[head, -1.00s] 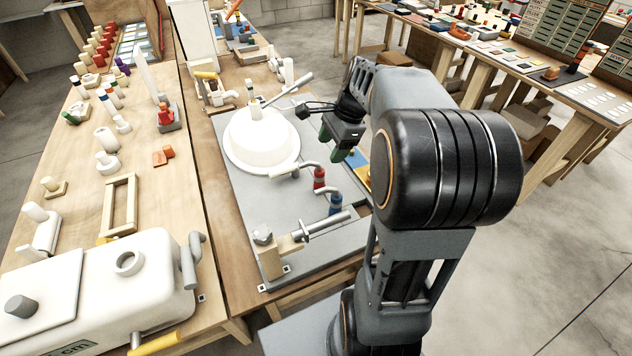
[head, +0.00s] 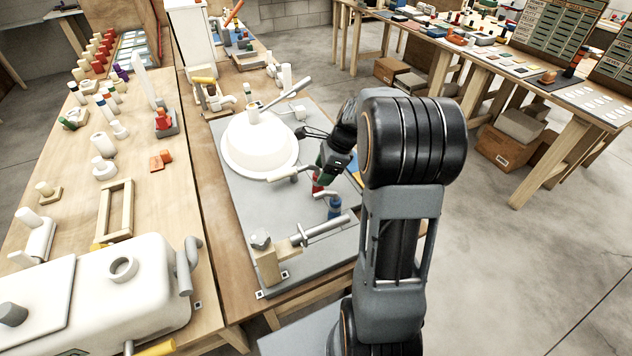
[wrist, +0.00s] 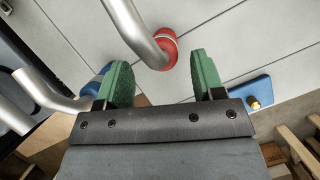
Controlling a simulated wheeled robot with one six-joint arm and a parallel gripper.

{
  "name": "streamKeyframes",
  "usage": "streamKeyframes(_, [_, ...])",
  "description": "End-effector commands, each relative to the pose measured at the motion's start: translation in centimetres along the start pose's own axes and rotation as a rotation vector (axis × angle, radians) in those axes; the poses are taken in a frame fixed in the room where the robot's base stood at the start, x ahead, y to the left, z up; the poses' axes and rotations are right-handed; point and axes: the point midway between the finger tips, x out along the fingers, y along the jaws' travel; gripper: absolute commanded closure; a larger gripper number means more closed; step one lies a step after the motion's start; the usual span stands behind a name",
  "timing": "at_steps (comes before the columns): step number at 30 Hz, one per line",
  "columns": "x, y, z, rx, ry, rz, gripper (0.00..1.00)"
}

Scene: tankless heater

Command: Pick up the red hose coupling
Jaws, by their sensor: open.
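The red hose coupling (wrist: 164,48) sits at the end of a bent grey pipe (wrist: 136,28) in the wrist view. In the head view the red coupling (head: 317,181) shows only in part, with my gripper over it. My gripper (wrist: 165,72) has green fingers spread apart, with nothing held between them. The coupling lies just beyond the fingertips, in line with the gap and nearer the right finger. Whether a finger touches it cannot be told.
A blue coupling (head: 334,206) with its own bent pipe stands close by; it is partly behind the left finger in the wrist view (wrist: 93,82). A white round tank (head: 258,145) stands left on the grey panel (head: 235,205). A clamp with a metal rod (head: 322,228) is nearer.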

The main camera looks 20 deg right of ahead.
Motion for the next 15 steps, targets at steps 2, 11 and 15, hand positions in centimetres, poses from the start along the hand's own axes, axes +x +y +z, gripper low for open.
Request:
streamKeyframes(2, [1.3, -0.1, 0.0, 0.000, 0.000, 0.005, 0.38])
streamKeyframes(11, [4.0, -0.2, 0.0, -0.001, 0.001, 0.000, 0.38])
streamKeyframes(15, [4.0, -0.2, 0.0, -0.001, 0.001, -0.001, 0.38])
